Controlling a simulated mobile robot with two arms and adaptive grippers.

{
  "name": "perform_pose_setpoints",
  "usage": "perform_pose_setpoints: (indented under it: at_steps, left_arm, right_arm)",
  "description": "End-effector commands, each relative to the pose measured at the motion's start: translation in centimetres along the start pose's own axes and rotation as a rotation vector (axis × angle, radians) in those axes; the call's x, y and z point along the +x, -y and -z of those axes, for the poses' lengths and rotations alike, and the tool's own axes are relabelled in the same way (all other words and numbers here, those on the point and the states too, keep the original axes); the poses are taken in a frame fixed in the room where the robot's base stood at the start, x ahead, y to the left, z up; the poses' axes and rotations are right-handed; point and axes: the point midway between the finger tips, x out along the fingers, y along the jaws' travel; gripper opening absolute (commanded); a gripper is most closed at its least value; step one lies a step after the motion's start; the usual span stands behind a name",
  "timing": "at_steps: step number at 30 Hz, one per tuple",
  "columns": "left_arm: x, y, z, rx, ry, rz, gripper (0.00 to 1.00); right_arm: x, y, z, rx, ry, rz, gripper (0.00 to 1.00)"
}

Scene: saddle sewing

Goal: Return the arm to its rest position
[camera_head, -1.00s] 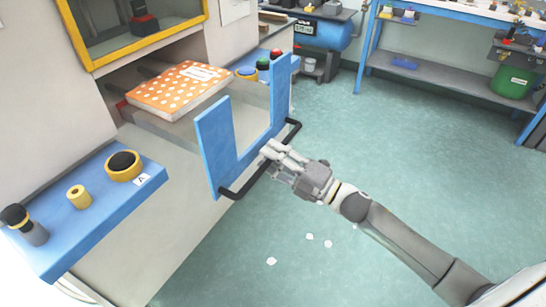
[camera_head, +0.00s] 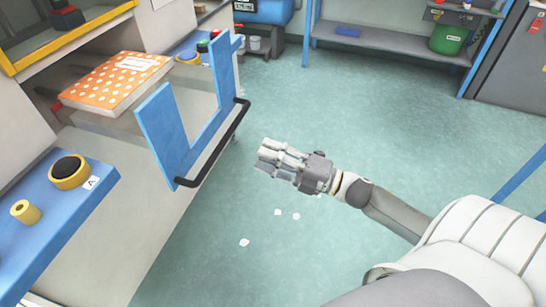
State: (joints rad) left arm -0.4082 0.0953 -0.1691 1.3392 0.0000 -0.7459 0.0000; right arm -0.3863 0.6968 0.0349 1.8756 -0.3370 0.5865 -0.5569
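My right gripper (camera_head: 268,158) is out over the green floor, to the right of the black handle bar (camera_head: 222,148) and apart from it. Its fingers point left toward the machine, and nothing shows between them. The fingers lie close together at this angle, so I cannot tell how far they are parted. My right arm (camera_head: 390,208) runs back from the gripper to the lower right. My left gripper is not in view.
The blue drawer front (camera_head: 168,132) with its handle stands out from the machine. An orange dotted pad (camera_head: 115,82) lies behind it. A blue ledge (camera_head: 60,215) carries a yellow-ringed black button (camera_head: 69,170). White scraps (camera_head: 244,242) lie on the open floor (camera_head: 330,110).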

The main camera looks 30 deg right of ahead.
Motion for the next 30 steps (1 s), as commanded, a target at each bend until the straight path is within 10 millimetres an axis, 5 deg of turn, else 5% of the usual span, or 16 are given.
perform_pose_setpoints:
  at_steps: [22, 26, 30]
  left_arm:
    - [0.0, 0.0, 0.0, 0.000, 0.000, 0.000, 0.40]
    - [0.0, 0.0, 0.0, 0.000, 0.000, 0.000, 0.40]
    - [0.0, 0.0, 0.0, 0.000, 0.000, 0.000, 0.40]
  right_arm:
    - [-0.9, 0.5, -0.3, 0.017, 0.022, 0.008, 0.35]
    - [-1.8, 4.3, -2.5, 0.142, 0.167, 0.064, 0.35]
    - [-4.9, 12.9, -5.1, 0.410, 0.459, 0.183, 0.35]
